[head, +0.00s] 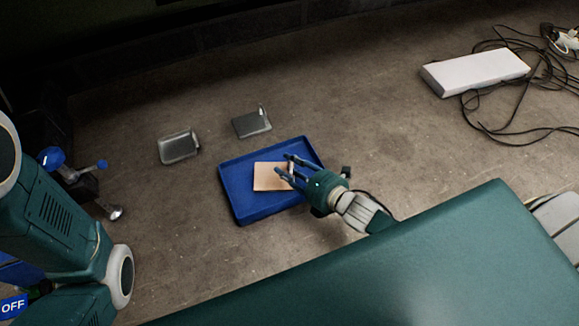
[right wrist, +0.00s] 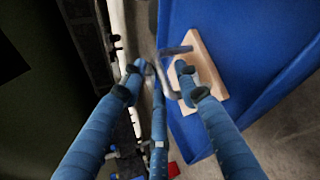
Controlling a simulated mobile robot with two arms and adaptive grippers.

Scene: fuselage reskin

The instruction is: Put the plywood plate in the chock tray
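The plywood plate (head: 267,178) is a thin, light tan square. It lies inside the blue chock tray (head: 238,211) on the floor, near the tray's middle. In the right wrist view the plate (right wrist: 208,72) has a grey bent handle (right wrist: 172,50), and the blue tray (right wrist: 250,35) is behind it. My right gripper (head: 284,166) is over the plate's right part and covers some of it. In the right wrist view its blue fingers (right wrist: 158,80) stand apart around the handle, with a gap visible.
Two grey metal plates (head: 178,147) (head: 251,122) with upturned parts lie on the floor left of and behind the tray. A white box (head: 475,73) and tangled black cables (head: 525,100) are at the right. Bare floor lies between.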

